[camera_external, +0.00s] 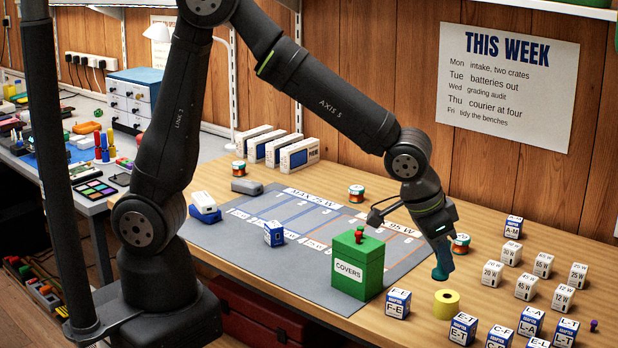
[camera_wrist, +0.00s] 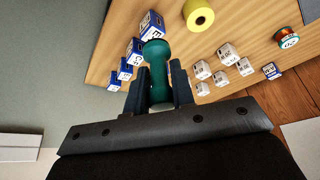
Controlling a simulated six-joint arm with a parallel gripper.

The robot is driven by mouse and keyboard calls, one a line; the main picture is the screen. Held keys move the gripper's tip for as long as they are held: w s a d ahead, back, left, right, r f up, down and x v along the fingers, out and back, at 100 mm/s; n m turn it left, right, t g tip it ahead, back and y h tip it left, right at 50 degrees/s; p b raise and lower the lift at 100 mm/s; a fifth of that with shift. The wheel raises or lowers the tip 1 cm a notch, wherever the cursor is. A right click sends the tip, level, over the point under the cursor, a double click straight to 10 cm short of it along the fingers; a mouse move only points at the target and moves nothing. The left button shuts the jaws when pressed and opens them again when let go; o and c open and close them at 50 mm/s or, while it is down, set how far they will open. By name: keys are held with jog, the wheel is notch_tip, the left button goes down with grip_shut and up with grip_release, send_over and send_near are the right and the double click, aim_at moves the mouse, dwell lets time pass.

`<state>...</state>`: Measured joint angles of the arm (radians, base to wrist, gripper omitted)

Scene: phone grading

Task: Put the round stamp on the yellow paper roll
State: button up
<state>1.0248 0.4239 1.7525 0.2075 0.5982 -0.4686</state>
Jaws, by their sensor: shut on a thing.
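My gripper (camera_external: 440,258) is shut on the teal round stamp (camera_wrist: 157,58) and holds it in the air above the wooden bench. In the wrist view the stamp stands out between the two dark fingers, its rounded end away from them. In the external view the stamp (camera_external: 441,272) hangs just above and slightly left of the yellow paper roll (camera_external: 446,304). The roll stands upright on the bench with its dark core hole facing up. In the wrist view the roll (camera_wrist: 199,17) lies ahead and right of the stamp, apart from it.
Blue-and-white adapter boxes (camera_external: 397,303) stand left and right of the roll. Several white wattage boxes (camera_external: 525,286) stand behind right. A green covers box (camera_external: 358,265) with a red knob stands left on the grey mat (camera_external: 215,237). A wire spool (camera_external: 460,243) is behind the gripper.

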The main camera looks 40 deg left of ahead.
jog(key=w+f, duration=0.2)
jog(key=w, duration=0.1)
jog(key=w+a+f, duration=0.1)
jog(key=w, duration=0.2)
jog(key=w+a+f, duration=0.1)
jog(key=w+f, duration=0.1)
jog(key=w, duration=0.1)
jog(key=shift+w+a+f, duration=0.1)
jog(key=shift+w+f, duration=0.1)
jog(key=shift+f, duration=0.15)
jog(key=shift+w+f, duration=0.1)
jog(key=shift+f, duration=1.95)
jog(key=shift+f, duration=0.15)
jog(key=o, duration=0.9)
jog(key=shift+o, duration=0.2)
